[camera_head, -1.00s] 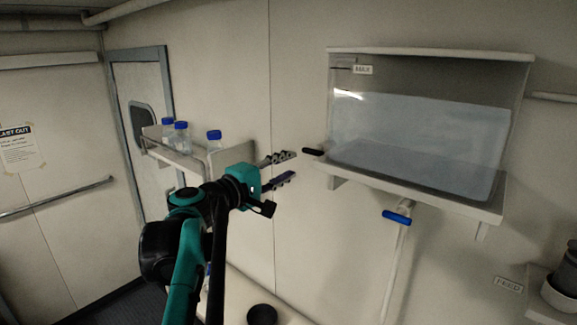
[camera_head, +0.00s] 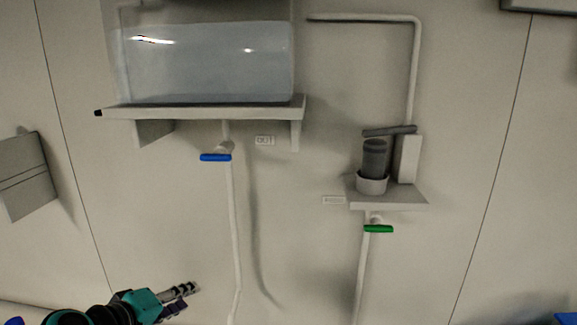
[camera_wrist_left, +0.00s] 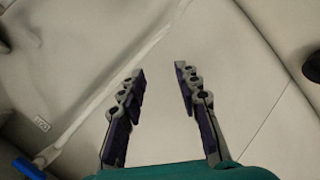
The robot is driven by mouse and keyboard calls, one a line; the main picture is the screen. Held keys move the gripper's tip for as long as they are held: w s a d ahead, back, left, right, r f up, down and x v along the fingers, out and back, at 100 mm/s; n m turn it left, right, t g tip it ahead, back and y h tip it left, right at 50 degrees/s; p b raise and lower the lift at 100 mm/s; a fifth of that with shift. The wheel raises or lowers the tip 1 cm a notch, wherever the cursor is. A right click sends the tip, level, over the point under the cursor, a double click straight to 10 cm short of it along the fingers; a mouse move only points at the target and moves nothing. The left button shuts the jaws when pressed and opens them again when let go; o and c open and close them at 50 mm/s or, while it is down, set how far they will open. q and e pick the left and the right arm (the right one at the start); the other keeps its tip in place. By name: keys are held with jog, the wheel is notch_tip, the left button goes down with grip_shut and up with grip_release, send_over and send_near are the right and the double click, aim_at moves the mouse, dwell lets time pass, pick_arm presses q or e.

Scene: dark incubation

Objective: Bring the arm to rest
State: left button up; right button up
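My left gripper (camera_head: 183,298) is at the lower left of the head view, in front of the pale wall and below the tank shelf. In the left wrist view its two fingers (camera_wrist_left: 160,92) stand apart with nothing between them, so it is open and empty. It touches nothing that I can see. My right gripper is in neither view.
A water tank (camera_head: 208,62) sits on a wall shelf (camera_head: 210,113). Below it is a blue valve handle (camera_head: 216,157) on a white pipe (camera_head: 235,240). To the right, a small shelf (camera_head: 390,200) holds a grey cylinder (camera_head: 374,160) above a green handle (camera_head: 379,229).

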pick_arm(q)
jog(key=s+d+f+m+g+y+b, duration=0.1)
jog(key=s+f+m+b, duration=0.2)
jog(key=f, duration=0.9)
jog(key=s+d+f+m+g+y+b, duration=0.1)
jog(key=s+f+b, duration=0.4)
jog(key=f, duration=0.8)
jog(key=s+d+f+m+g+y+b, duration=0.2)
jog(key=s+f+m+b, duration=0.1)
jog(key=f+b, duration=0.6)
notch_tip(320, 180, down, 4)
jog(key=shift+s+r+m, duration=0.25)
jog(key=shift+s+m, duration=0.15)
jog(key=shift+m, duration=0.4)
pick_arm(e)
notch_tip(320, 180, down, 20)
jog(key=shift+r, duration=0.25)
pick_arm(q)
jog(key=shift+d, duration=0.1)
